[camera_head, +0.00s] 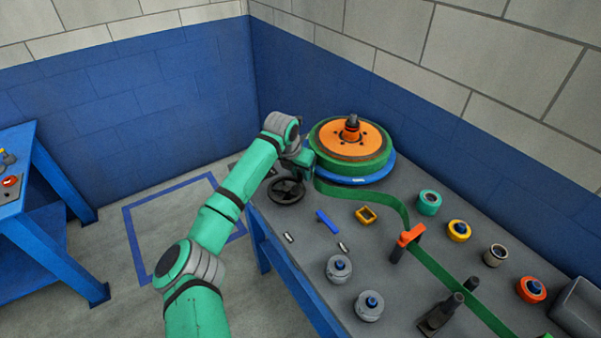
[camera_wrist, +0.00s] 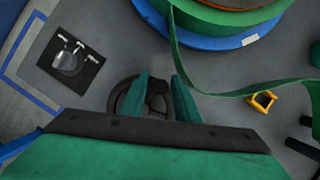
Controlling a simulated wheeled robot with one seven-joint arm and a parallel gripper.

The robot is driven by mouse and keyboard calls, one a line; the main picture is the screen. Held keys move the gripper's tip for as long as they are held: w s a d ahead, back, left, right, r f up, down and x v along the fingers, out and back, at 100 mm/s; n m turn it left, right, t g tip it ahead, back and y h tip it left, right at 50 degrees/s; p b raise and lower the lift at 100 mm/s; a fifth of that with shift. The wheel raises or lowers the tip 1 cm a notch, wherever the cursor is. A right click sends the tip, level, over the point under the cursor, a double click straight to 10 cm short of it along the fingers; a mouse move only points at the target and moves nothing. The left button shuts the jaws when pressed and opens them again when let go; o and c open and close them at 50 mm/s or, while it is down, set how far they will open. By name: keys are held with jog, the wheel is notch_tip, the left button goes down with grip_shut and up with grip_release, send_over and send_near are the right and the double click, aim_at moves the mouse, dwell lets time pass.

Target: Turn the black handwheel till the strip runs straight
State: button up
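The black handwheel (camera_head: 287,190) lies at the left end of the grey table. My gripper (camera_head: 303,165) is just behind and above it. In the wrist view, my gripper (camera_wrist: 161,90) has its two green fingers apart over the handwheel (camera_wrist: 114,98), with a dark knob between them. Contact with the knob cannot be told, and the fingers hide part of the wheel. The green strip (camera_head: 365,193) leaves the reel (camera_head: 350,145), curves and bends down to an orange-topped guide (camera_head: 410,235), then runs toward the lower right. It sags in the wrist view (camera_wrist: 205,88).
A blue disc (camera_head: 362,180) lies under the reel. A yellow square piece (camera_head: 366,215), a blue bar (camera_head: 327,222) and grey knobs (camera_head: 339,268) lie in front. Several round parts, including a green one (camera_head: 429,202), line the back. Walls close the rear.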

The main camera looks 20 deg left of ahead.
aim_at(302, 193)
grip_shut()
jog(key=shift+d+m, duration=0.15)
jog(key=shift+m, duration=0.15)
jog(key=m, duration=0.1)
jog(key=s+m+h, duration=0.1)
jog(key=shift+d+m, duration=0.3)
jog(key=shift+d, duration=0.05)
jog(key=m, duration=0.1)
jog(key=s+m+g+h, duration=0.1)
jog(key=shift+s+d+m, duration=0.1)
jog(key=shift+d+m, duration=0.2)
jog(key=shift+d, duration=0.05)
jog(key=m, duration=0.1)
jog(key=s+m+h, duration=0.1)
jog(key=m, duration=0.1)
jog(key=shift+s+d+g, duration=0.2)
jog(key=shift+d+g, duration=0.05)
jog(key=shift+g, duration=0.15)
jog(key=shift+s+m+g, duration=0.4)
jog(key=shift+s+m, duration=0.1)
jog(key=shift+m, duration=0.5)
jog(key=shift+o, duration=1.8)
grip_release()
